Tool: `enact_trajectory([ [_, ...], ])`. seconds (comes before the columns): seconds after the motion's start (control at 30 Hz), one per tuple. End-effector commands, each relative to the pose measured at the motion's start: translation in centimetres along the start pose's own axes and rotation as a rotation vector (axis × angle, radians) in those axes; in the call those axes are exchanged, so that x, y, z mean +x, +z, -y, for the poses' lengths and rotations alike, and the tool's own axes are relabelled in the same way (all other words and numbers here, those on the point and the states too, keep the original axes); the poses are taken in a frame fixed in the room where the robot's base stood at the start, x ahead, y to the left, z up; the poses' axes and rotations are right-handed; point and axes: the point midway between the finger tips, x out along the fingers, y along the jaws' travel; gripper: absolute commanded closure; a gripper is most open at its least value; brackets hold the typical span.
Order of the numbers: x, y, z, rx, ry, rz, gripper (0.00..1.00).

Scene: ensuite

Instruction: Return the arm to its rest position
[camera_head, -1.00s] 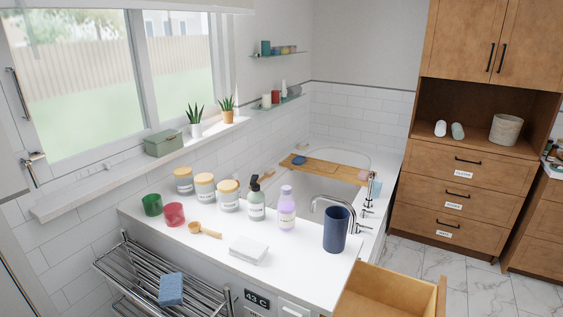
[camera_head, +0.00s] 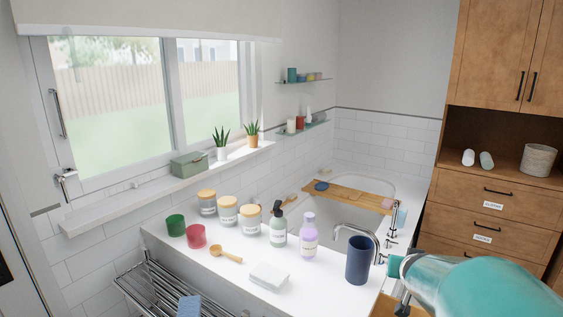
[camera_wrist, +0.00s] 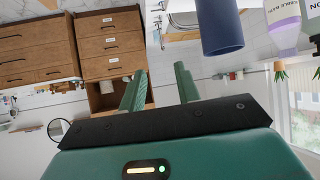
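My gripper (camera_wrist: 161,72) shows in the wrist view with its two green fingers apart and nothing between them. In the head view, teal parts of my arm (camera_head: 470,285) fill the lower right corner, in front of the counter's right end. The fingertip end points left, close to the dark blue cup (camera_head: 358,260) in the picture; I cannot tell whether they touch. In the wrist view, which is turned over, the blue cup (camera_wrist: 220,30) appears above and right of the fingers, apart from them.
The white counter (camera_head: 215,272) holds jars, bottles, two small cups, a wooden scoop and a white block. An open wooden drawer (camera_head: 385,306) is partly hidden by my arm. A towel rack (camera_head: 150,285) stands at lower left, a wooden cabinet (camera_head: 470,215) at right.

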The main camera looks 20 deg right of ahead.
Motion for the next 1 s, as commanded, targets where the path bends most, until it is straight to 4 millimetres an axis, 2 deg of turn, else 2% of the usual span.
enact_trajectory([
  [0.03, -2.2, 0.0, 2.5, -0.033, -0.017, 0.016, 0.67],
  [0.1, -4.8, 0.8, 5.3, -0.075, -0.037, 0.058, 0.67],
  [0.17, -7.3, 1.7, 7.5, -0.113, -0.064, 0.097, 0.67],
  [0.3, -13.3, 5.0, 12.1, -0.214, -0.156, 0.201, 0.67],
  [0.4, -17.9, 8.1, 14.8, -0.3, -0.247, 0.281, 0.67],
  [0.5, -22.1, 11.1, 16.5, -0.388, -0.342, 0.354, 0.67],
  [0.6, -25.0, 13.3, 17.4, -0.454, -0.415, 0.406, 0.67],
  [0.73, -26.6, 14.7, 17.7, -0.495, -0.457, 0.439, 0.67],
  [1.0, -26.6, 14.8, 17.7, -0.497, -0.459, 0.442, 0.67],
])
